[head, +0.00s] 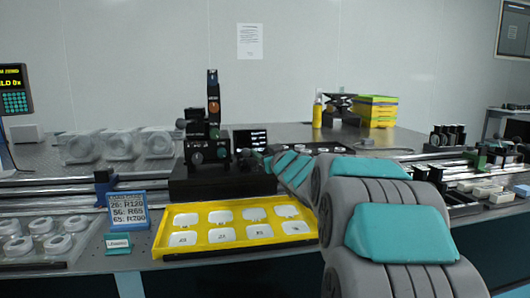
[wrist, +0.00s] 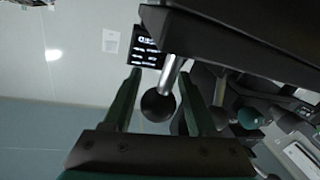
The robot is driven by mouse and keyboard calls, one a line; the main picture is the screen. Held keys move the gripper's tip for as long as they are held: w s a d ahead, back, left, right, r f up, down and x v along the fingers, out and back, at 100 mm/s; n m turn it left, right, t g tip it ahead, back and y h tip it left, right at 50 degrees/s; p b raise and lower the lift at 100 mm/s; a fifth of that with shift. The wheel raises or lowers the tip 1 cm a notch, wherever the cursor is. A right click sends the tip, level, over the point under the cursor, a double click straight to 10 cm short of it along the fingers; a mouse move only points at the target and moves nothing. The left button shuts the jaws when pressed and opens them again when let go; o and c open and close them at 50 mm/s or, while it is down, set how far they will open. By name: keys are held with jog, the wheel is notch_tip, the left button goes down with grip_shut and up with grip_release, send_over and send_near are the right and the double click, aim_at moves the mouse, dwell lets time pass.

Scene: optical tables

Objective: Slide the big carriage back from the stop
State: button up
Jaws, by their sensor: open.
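The big carriage (head: 222,182) is a wide black block on the long rail, left of my arm in the head view. It carries a dark tower of optics. A dark blue block (head: 103,186), which may be the stop, stands on the rail to its left, with a gap between them. In the wrist view a black ball knob (wrist: 158,106) on a silver rod sticks out from a black body (wrist: 230,45). My gripper (wrist: 160,88) is open, with one finger on each side of the knob. Contact with the knob cannot be told. My arm hides part of the rail.
A yellow tray (head: 160,240) of white pieces lies in front of the carriage. A blue label stand (head: 128,210) and clear round parts (head: 40,240) are to its left. A yellow bottle (head: 317,115) and stacked boxes (head: 375,111) stand at the back.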

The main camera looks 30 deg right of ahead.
jog(key=shift+o, duration=0.8)
jog(key=s, duration=0.7)
jog(key=shift+s+a, duration=0.3)
jog(key=shift+s, duration=0.1)
